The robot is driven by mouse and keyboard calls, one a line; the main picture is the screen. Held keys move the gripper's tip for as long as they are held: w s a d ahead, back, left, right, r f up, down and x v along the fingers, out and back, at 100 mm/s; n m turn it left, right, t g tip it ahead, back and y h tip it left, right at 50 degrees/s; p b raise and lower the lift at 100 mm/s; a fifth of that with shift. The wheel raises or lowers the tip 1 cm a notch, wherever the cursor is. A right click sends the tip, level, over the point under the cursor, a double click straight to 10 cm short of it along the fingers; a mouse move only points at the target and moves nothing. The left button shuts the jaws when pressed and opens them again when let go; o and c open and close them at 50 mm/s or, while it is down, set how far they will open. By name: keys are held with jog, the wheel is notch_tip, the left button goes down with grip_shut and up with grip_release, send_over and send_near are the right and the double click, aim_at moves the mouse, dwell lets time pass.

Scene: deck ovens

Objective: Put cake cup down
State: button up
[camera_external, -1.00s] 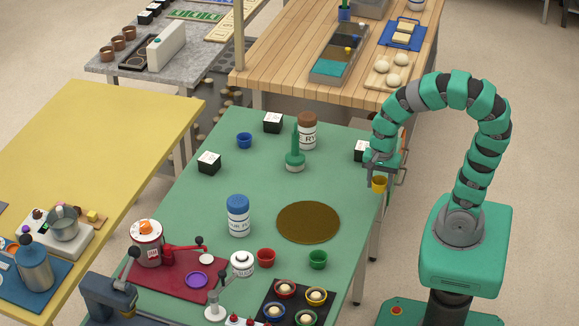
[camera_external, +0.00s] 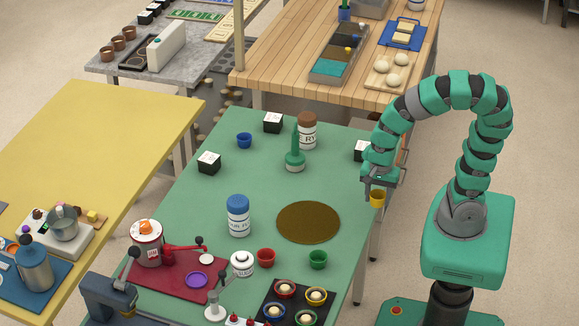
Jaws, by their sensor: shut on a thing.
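A small yellow cake cup (camera_external: 377,199) hangs below my gripper (camera_external: 376,187) at the right edge of the green table. My gripper is shut on the cup, with the arm arching over from the right. I cannot tell from this view whether the cup touches the table or is just above or beyond its edge. A red cup (camera_external: 265,258), a green cup (camera_external: 317,260) and a blue cup (camera_external: 244,140) stand on the green table (camera_external: 190,215).
A round brown mat (camera_external: 308,222) lies left of my gripper. A dark tray (camera_external: 262,299) with several filled cups is at the front.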

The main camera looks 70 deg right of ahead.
jog(key=shift+w+a, duration=0.15)
jog(key=shift+a, duration=0.85)
jog(key=shift+w+a, duration=0.4)
jog(key=shift+w, duration=0.05)
send_over(319, 223)
jog(key=shift+s+f+b, duration=0.2)
jog(key=shift+f+b, duration=0.15)
jog(key=shift+f, duration=0.4)
jog(key=shift+w+f, duration=0.15)
jog(key=shift+f, duration=0.1)
jog(key=shift+f+b, duration=0.35)
jog(key=shift+f, duration=1.15)
jog(key=shift+f, duration=0.1)
jog(key=o, duration=1)
jog(key=shift+c, duration=0.2)
